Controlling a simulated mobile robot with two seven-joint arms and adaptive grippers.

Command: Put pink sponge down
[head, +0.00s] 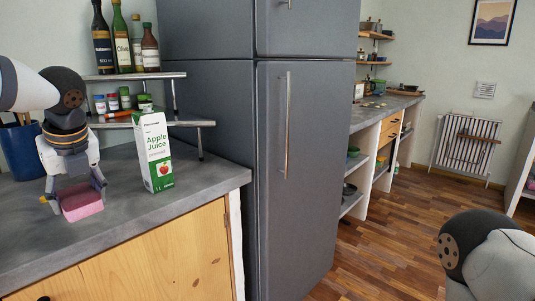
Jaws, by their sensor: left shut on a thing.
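A pink sponge (82,203) is at the left of the head view, low over the grey countertop (215,184) near its front edge. My left gripper (74,197) points down and is shut on the sponge, one finger at each side. The sponge's underside is at or very near the counter; I cannot tell whether it touches. Of my right arm only a part shows at the lower right, and its gripper is outside the picture.
An Apple Juice carton (154,152) stands on the counter right of the sponge. Behind it is a tiered rack (190,121) with bottles and jars. A blue pot (22,150) stands at the far left. A grey fridge (300,150) bounds the counter at right.

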